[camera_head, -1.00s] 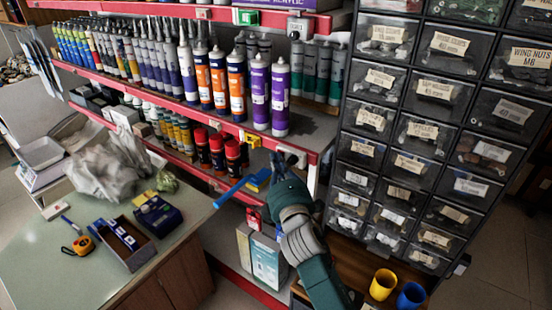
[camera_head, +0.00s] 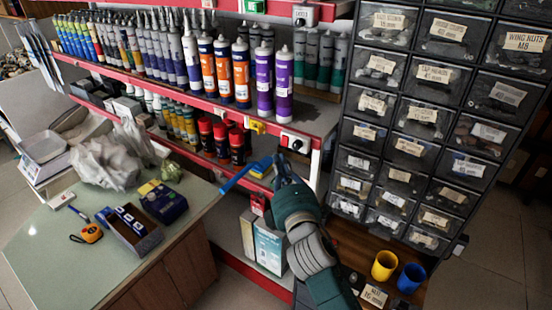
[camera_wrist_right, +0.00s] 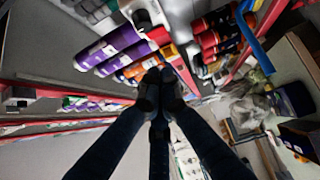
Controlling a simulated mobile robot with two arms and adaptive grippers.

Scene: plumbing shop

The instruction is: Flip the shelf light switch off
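A white switch box (camera_head: 295,142) with a red part and a dark round part sits on the red front edge of the middle shelf, below the purple tubes, in the head view. My right gripper (camera_head: 282,166) is just below and slightly left of this box, pointing up toward the shelf edge. A small gap seems to lie between them; contact cannot be judged. In the right wrist view the fingertips (camera_wrist_right: 160,84) are together with nothing visible between them. The switch's rocker position is too small to tell. My left gripper is not in view.
A blue tool-like object (camera_head: 245,174) lies left of the gripper, near red-capped cans (camera_head: 222,140). Purple tubes (camera_head: 284,82) stand above. A drawer cabinet (camera_head: 408,147) closes off the right side. Another white box (camera_head: 301,14) is on the upper shelf edge. A counter (camera_head: 62,250) lies left.

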